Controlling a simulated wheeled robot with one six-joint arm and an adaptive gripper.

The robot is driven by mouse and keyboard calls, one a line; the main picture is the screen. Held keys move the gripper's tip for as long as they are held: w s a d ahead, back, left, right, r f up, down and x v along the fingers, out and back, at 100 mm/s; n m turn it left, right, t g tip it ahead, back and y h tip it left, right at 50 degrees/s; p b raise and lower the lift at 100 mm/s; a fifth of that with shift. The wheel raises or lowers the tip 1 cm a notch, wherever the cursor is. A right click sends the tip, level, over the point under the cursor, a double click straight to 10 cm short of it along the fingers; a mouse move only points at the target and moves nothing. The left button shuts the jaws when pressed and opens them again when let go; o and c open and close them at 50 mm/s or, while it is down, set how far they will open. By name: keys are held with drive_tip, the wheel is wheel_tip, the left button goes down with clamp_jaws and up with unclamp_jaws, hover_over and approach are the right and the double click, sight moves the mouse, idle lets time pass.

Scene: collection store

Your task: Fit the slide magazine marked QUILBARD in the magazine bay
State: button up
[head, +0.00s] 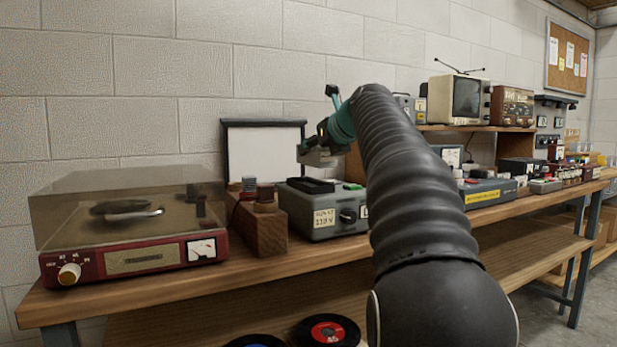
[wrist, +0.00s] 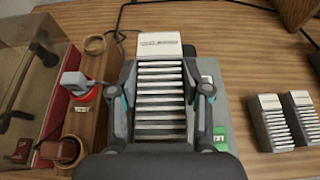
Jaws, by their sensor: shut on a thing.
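My gripper (head: 325,140) is shut on a grey slide magazine (wrist: 160,95), with one finger on each side of it. The magazine has a row of pale slides and a white end label; its lettering is too small to read for sure. In the head view the held magazine (head: 318,158) is above the grey projector (head: 325,229), apart from its top. The dark magazine bay (head: 311,186) is on top of that projector. In the wrist view the magazine and my gripper hide most of the projector (wrist: 226,112), and the bay's inside is hidden.
Two more slide magazines (wrist: 270,124) (wrist: 301,112) lie on the bench right of the projector. A wooden block (head: 262,232) with small round items and a record player (head: 130,225) stand to the left. A white screen (head: 262,150) stands behind.

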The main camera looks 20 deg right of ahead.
sight(323, 159)
drive_tip(key=shift+w+a+f, duration=0.35)
drive_tip(key=shift+a+f, duration=0.1)
drive_tip(key=shift+a, duration=0.25)
drive_tip(key=shift+f, duration=0.15)
drive_tip(key=shift+f+b, duration=1.05)
drive_tip(key=shift+f, duration=0.75)
drive_tip(key=shift+f, duration=0.15)
drive_tip(key=o, duration=1.2)
drive_tip(key=shift+o, duration=0.2)
drive_tip(key=shift+s+r, duration=0.15)
drive_tip(key=shift+r, duration=0.05)
drive_tip(key=v, duration=1.1)
drive_tip(key=shift+s+r, duration=0.15)
drive_tip(key=shift+s, duration=0.1)
